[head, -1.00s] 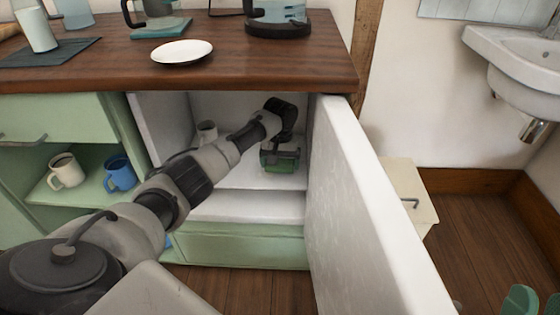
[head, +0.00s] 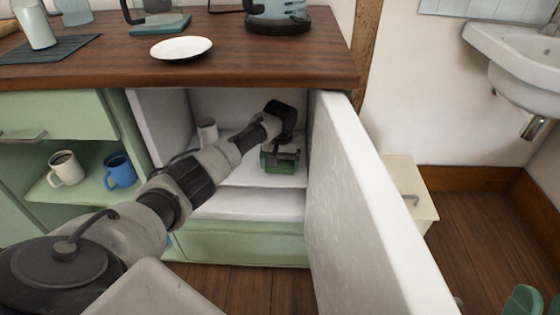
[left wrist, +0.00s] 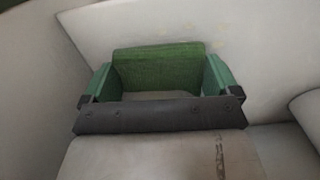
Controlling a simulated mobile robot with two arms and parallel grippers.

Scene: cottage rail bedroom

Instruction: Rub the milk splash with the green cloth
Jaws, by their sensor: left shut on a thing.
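My left gripper (head: 280,160) reaches into the open white-lined compartment under the wooden counter, low over its floor. In the left wrist view, its green fingers (left wrist: 158,80) are shut on the green cloth (left wrist: 158,60), a textured green piece spanning between them. The cloth lies against or very close to the pale surface; I cannot tell whether it touches. Faint yellowish marks (left wrist: 218,42) show on that surface just beyond the cloth; they may be the milk splash. The cloth hides what is under it. My right gripper (head: 538,303) shows at the bottom right corner, its fingers apart.
The thick white door (head: 365,210) stands open right of the arm. A light cup (head: 207,131) stands inside the compartment at the left. A white mug (head: 66,168) and a blue mug (head: 120,170) stand on the left shelf. A plate (head: 181,48) lies on the counter.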

